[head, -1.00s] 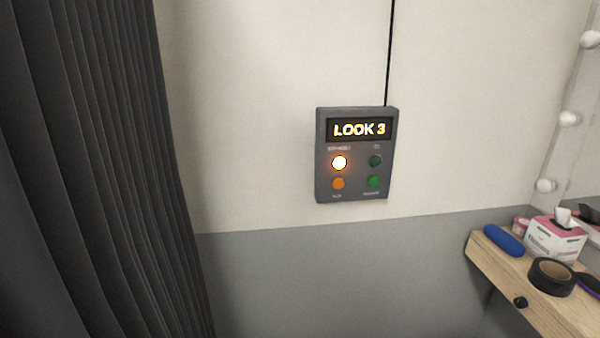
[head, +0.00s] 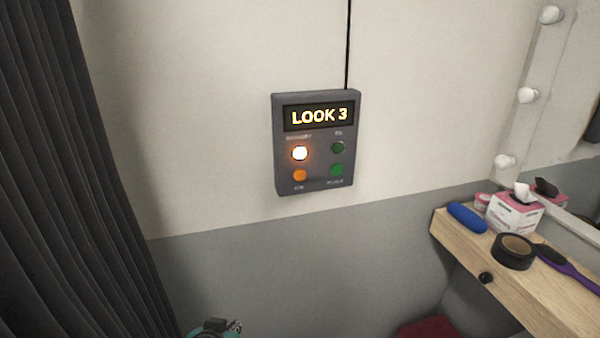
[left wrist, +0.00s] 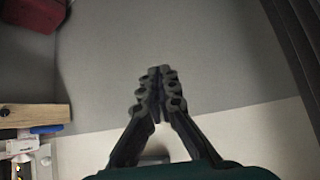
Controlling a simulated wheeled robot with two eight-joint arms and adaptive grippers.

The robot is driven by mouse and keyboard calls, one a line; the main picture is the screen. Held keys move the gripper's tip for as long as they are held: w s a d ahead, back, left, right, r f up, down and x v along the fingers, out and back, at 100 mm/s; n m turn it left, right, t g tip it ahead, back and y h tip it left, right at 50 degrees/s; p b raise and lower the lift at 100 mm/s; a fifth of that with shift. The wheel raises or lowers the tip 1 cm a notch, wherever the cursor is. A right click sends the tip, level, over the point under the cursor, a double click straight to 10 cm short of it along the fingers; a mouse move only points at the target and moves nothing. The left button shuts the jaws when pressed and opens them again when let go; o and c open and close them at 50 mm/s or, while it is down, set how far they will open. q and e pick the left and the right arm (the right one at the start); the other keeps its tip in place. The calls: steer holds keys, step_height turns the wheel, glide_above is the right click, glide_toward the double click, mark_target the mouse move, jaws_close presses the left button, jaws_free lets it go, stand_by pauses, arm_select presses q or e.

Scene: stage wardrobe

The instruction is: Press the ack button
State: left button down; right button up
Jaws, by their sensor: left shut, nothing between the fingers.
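A dark grey control box (head: 315,183) hangs on the wall, with a lit display (head: 319,116) reading LOOK 3. The orange ack button (head: 300,175) is at its lower left, above a small label. A glowing white-orange lamp (head: 299,153) sits above it. A green button (head: 337,170) is at lower right, and a dark green light (head: 338,147) above that. My left gripper (head: 230,326) just enters at the bottom edge of the head view, well below and left of the box. In the left wrist view its fingers (left wrist: 158,72) are shut and empty. My right gripper is not in view.
A dark curtain (head: 70,170) hangs at the left. A wooden shelf (head: 470,250) at the right holds black tape (head: 513,252), a blue case (head: 467,217), a tissue box (head: 515,212) and a purple brush (head: 565,265). The wall around the box is clear.

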arm_select(q)
steer(key=w+d+r+m+t+h+p, duration=0.15)
steer(key=w+d+r+t, duration=0.25)
steer(key=w+r, duration=0.5)
steer(key=m+t+h+p, duration=0.3)
steer(key=t+h+p, duration=0.1)
steer(key=t+p, duration=0.15)
glide_toward(300, 175)
steer(key=s+d+f, duration=0.2)
steer(key=d, duration=0.1)
steer(key=d+r+t+h, duration=0.1)
steer(key=s+d+r+m+t+h, duration=0.1)
steer(key=d+r+t, duration=0.1)
steer(key=shift+d+t, duration=0.2)
steer(key=shift+t, duration=0.05)
steer(key=shift+w+a+p, duration=0.2)
steer(key=shift+w+a, duration=0.25)
steer(key=shift+w, duration=0.95)
steer(key=shift+w+a+p, duration=0.15)
steer(key=shift+w+a, duration=0.3)
steer(key=shift+w, duration=0.95)
steer(key=shift+w+a+p, duration=0.2)
steer(key=shift+w+a, duration=0.25)
steer(key=shift+w, duration=0.95)
steer(key=shift+w, duration=0.1)
